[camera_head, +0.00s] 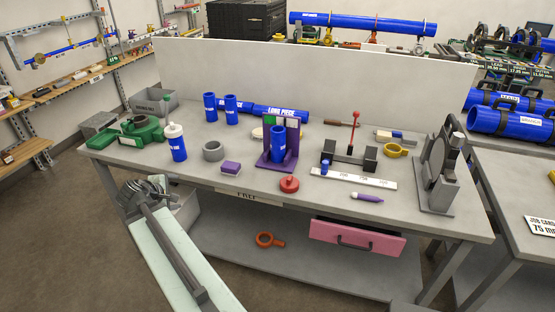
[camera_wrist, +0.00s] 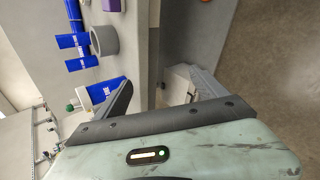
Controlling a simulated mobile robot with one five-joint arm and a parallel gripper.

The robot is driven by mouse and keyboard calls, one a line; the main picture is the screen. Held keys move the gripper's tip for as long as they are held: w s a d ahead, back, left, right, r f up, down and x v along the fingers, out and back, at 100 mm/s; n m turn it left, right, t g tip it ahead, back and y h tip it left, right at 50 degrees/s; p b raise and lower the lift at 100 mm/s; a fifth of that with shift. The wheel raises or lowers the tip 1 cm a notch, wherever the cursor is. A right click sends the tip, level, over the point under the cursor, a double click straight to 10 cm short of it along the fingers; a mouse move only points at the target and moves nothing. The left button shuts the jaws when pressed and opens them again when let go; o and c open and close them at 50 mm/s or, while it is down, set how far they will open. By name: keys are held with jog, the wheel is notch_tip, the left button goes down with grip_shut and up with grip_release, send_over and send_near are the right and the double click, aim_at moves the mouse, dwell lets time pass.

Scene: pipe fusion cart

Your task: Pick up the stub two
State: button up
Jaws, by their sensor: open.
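Two short upright blue stubs stand side by side at the back left of the bench in the head view, a left one (camera_head: 210,107) and a right one (camera_head: 231,110). Another short blue piece (camera_head: 277,146) stands in a purple holder (camera_head: 264,159). I cannot read which of them is stub two. Two blue pieces also show in the wrist view (camera_wrist: 73,41) (camera_wrist: 82,62), left of the fingers. My gripper (camera_head: 148,188) is off the bench's front left edge, apart from the stubs. Its fingers (camera_wrist: 162,78) are spread and empty.
A white-capped blue bottle (camera_head: 178,146), a grey ring (camera_head: 213,151) and a purple block (camera_head: 231,168) stand at the bench's front left. A red-handled tool (camera_head: 350,150) stands at right.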

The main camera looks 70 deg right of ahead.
aim_at(274, 146)
jog(key=s+d+n+h+b, duration=0.1)
jog(key=s+d, duration=0.3)
jog(key=d, duration=0.2)
jog(key=s+d+n+h+b, duration=0.2)
jog(key=s+d, duration=0.2)
jog(key=d, duration=0.2)
jog(key=s+d+r+n+g+h+b, duration=0.1)
jog(key=s+d+n+h+b, duration=0.1)
jog(key=s+d, duration=0.2)
jog(key=shift+s+d, duration=0.15)
jog(key=shift+d, duration=1.2)
jog(key=s+d+n+h+b, duration=0.1)
jog(key=s+d+n, duration=0.2)
jog(key=s, duration=0.1)
jog(key=s+d+r+n+h+b, duration=0.1)
jog(key=s+d+n, duration=0.2)
jog(key=s, duration=0.1)
jog(key=s+d+r+n+h+b, duration=0.1)
jog(key=s+d+n+b, duration=0.1)
jog(key=s+d, duration=0.2)
jog(key=shift+s+r+n, duration=0.2)
jog(key=shift+s+n, duration=0.05)
jog(key=shift+n, duration=0.15)
jog(key=shift+s+d+r, duration=0.1)
jog(key=shift+s+r, duration=0.05)
jog(key=shift+d, duration=1.2)
jog(key=shift+d+r, duration=0.1)
jog(key=shift+d, duration=2.65)
jog(key=shift+a, duration=0.1)
grip_shut()
